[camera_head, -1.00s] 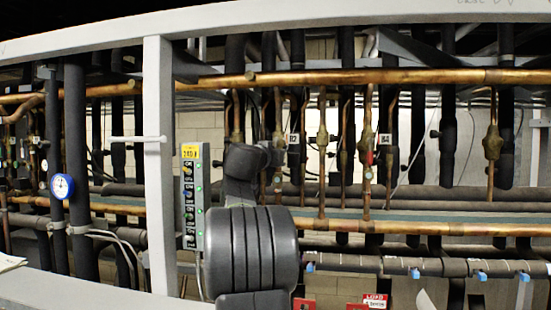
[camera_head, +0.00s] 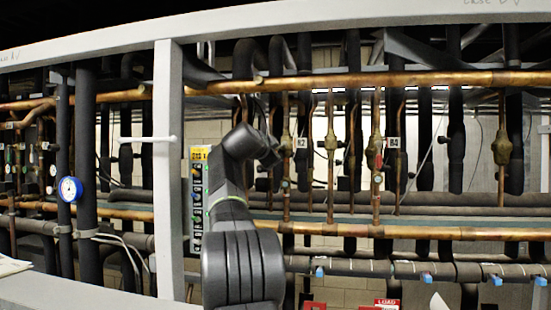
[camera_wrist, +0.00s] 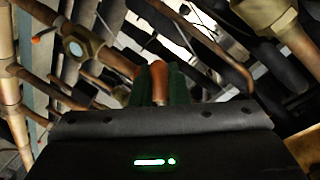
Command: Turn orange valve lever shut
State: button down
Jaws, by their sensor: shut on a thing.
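The orange valve lever (camera_wrist: 159,84) shows in the wrist view, upright between the two green fingers of my gripper (camera_wrist: 160,72). My gripper is shut on it, with a finger against each side. The lever's lower part is hidden behind the dark gripper body, and I cannot make out the valve it belongs to. In the head view my dark arm reaches into the pipes right of the control panel. There the fingers and the orange lever cannot be made out.
A long copper pipe (camera_head: 340,82) crosses above my arm. A grey post (camera_head: 168,190) and a control panel (camera_head: 199,200) with lights stand close at left. A blue gauge (camera_head: 70,189) is further left. A brass fitting (camera_wrist: 268,12) is near my gripper at upper right.

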jog(key=m, duration=0.1)
jog(key=r+m+y, duration=0.1)
jog(key=m, duration=0.1)
jog(key=shift+w+a+r+p, duration=0.1)
jog(key=shift+a+r+p, duration=0.15)
jog(key=shift+a+p, duration=0.15)
jog(key=shift+a+r+m+y+p, duration=0.1)
jog(key=shift+r+m+y+p, duration=0.2)
jog(key=shift+m, duration=0.5)
jog(key=shift+r+m+y+p, duration=0.15)
jog(key=shift+r+m, duration=0.25)
jog(key=shift+m, duration=0.4)
jog(key=c, duration=1.4)
grip_release()
jog(key=shift+c, duration=0.2)
jog(key=b+v, duration=0.5)
jog(key=v, duration=0.8)
jog(key=shift+s, duration=0.4)
